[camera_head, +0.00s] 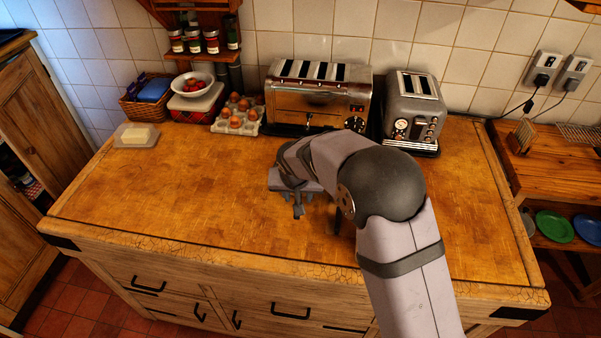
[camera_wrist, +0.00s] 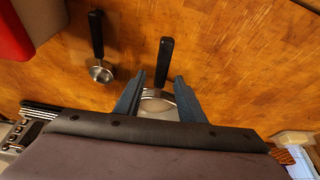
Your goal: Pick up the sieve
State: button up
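In the wrist view, a utensil with a black handle and a pale round metal head (camera_wrist: 165,58) lies on the wooden worktop. It looks like the sieve, but its head is partly hidden by my gripper, so I cannot tell for sure. My gripper (camera_wrist: 160,80) is open, with one finger on each side of this utensil where handle and head meet. I see no grip on it. A smaller metal cup with a black handle (camera_wrist: 101,72) lies to its left. In the head view, my gripper (camera_head: 298,203) is low over the worktop, and my arm hides much of this area.
Along the back of the worktop (camera_head: 180,190) stand a large toaster (camera_head: 315,100), a smaller toaster (camera_head: 415,110), an egg carton (camera_head: 238,122), a fruit bowl (camera_head: 194,84) and a basket (camera_head: 145,108). A butter dish (camera_head: 136,134) sits at left. The left worktop is clear.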

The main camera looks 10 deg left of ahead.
jog(key=shift+x, duration=1.05)
grip_shut()
jog(key=shift+r, duration=0.1)
notch_tip(320, 180, up, 10)
jog(key=b, duration=0.2)
jog(key=shift+b, duration=0.35)
jog(key=shift+a+f+b, duration=0.3)
jog(key=shift+f+b, duration=0.25)
jog(key=shift+f, duration=0.3)
jog(key=shift+a+f+b, duration=0.3)
jog(key=shift+f+b, duration=0.2)
jog(key=shift+f, duration=0.3)
jog(key=shift+a+f+b, duration=0.3)
jog(key=shift+f+b, duration=0.25)
jog(key=shift+f, duration=0.3)
